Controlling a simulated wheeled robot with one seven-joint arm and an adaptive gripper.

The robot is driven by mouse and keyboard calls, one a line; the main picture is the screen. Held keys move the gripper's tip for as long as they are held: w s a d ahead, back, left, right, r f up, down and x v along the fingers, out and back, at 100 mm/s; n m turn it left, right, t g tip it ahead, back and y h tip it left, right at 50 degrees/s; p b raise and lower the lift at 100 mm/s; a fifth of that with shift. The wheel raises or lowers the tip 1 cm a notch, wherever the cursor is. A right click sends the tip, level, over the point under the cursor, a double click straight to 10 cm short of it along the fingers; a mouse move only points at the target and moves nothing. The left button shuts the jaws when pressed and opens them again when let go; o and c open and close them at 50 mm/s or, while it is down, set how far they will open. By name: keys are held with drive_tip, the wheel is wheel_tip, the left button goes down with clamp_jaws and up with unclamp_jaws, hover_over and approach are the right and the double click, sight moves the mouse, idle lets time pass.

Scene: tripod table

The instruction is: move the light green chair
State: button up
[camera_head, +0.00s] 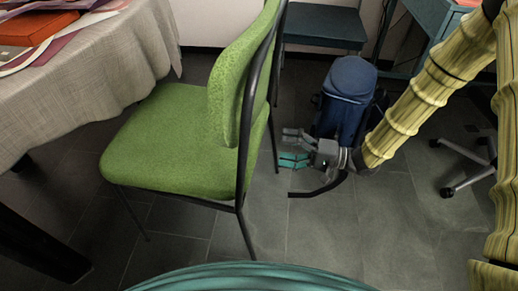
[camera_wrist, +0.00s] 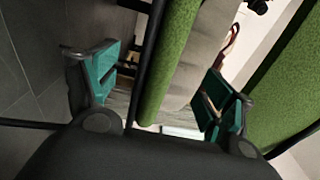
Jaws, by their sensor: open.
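The light green chair (camera_head: 165,145) stands left of centre in the head view. It has a green padded seat and backrest on a thin black frame, and its seat reaches towards the table at left. My gripper (camera_head: 290,147) is just right of the chair's backrest, with its teal fingertips spread and pointing left towards it. In the wrist view my gripper (camera_wrist: 160,82) is open, and a green padded part of the chair (camera_wrist: 168,60) and a black frame bar show between the fingers. I see no grasp; whether a finger touches the chair I cannot tell.
A table with a beige cloth (camera_head: 80,75) stands at left, with papers and a red-orange item on it. A blue backpack (camera_head: 347,95) stands on the floor behind my gripper. A dark blue chair (camera_head: 325,25) is at the back. A wheeled base (camera_head: 465,165) is at right.

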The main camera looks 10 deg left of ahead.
sight(259, 144)
drive_tip(key=a, duration=0.2)
drive_tip(key=a+p, duration=0.1)
drive_tip(key=a, duration=0.2)
drive_tip(key=a+p, duration=0.1)
drive_tip(key=a, duration=0.1)
drive_tip(key=shift+w+a+r, duration=0.1)
drive_tip(key=shift+w+a, duration=0.2)
drive_tip(key=shift+a, duration=0.05)
drive_tip(key=shift+a+p, duration=0.35)
drive_tip(key=shift+a, duration=0.45)
drive_tip(key=shift+w, duration=0.1)
clamp_jaws()
